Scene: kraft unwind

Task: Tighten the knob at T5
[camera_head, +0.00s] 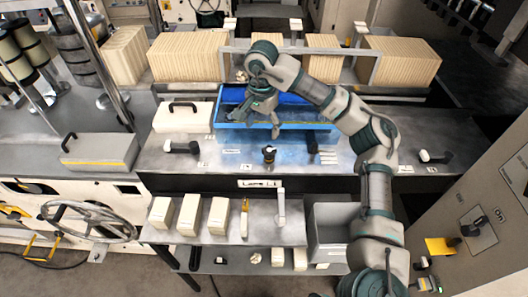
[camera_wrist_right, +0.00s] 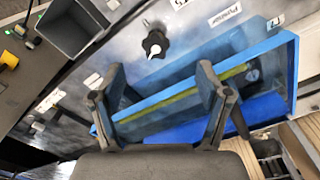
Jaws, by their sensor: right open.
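A black star-shaped knob (camera_wrist_right: 155,43) stands on the grey metal table in the right wrist view, beyond my fingertips, with a small partly cut-off label beside it that I cannot read fully. In the head view the dark knob (camera_head: 268,153) stands in front of the blue tray, near the table's middle. My right gripper (camera_head: 260,121) hangs over the blue tray, behind the knob and apart from it. In the wrist view its two fingers (camera_wrist_right: 160,76) are spread with nothing between them. My left gripper is not in view.
The blue tray (camera_head: 290,126) lies behind the knob. Black handles (camera_head: 180,147) and (camera_head: 433,156) lie to either side on the table. A lower shelf holds pale boxes (camera_head: 189,214), and a grey bin (camera_head: 327,248) stands beside it. Stacked kraft packs (camera_head: 188,57) line the back.

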